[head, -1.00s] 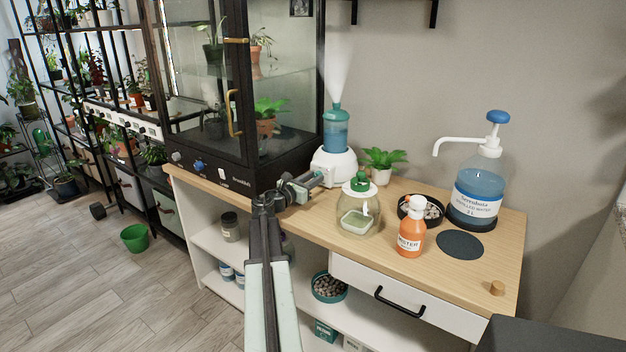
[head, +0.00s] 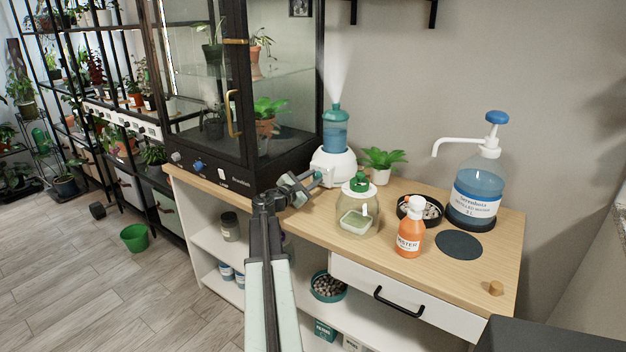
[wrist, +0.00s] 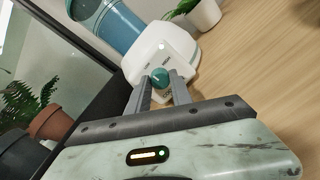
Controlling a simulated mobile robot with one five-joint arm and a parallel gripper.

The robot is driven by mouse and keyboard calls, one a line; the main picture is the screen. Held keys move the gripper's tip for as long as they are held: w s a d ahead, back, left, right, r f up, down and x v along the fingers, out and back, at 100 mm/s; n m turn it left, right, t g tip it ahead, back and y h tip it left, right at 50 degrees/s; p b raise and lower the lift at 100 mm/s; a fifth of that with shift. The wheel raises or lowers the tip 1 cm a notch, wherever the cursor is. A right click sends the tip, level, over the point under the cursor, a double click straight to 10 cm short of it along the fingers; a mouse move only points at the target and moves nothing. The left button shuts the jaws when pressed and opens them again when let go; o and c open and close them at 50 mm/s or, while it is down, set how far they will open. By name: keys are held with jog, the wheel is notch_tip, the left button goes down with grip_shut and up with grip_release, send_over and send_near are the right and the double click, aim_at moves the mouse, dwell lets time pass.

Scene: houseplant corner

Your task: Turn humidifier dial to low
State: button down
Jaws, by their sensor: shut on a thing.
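The humidifier has a white base (head: 342,168) and a blue water tank (head: 335,133). It stands on the wooden bench, and mist (head: 339,72) rises from its top. In the wrist view its white base (wrist: 150,45) faces me, with a small teal dial (wrist: 160,77) on its front. My gripper (wrist: 160,88) is shut on this dial, one finger on each side. In the head view my gripper (head: 318,178) reaches the front of the base. The dial's pointer and setting are too small to read.
A glass cabinet (head: 270,165) stands close on the left. A glass jar (head: 358,213) with a green lid, a potted plant (head: 382,164), an orange bottle (head: 411,235) and a large water dispenser (head: 475,195) stand to the right. The bench's front right is mostly clear.

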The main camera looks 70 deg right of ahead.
dwell(0.4)
jog(key=c, duration=1.1)
grip_release()
jog(key=shift+c, duration=0.2)
jog(key=shift+a, duration=0.15)
jog(key=v, duration=0.7)
jog(key=shift+a, duration=0.3)
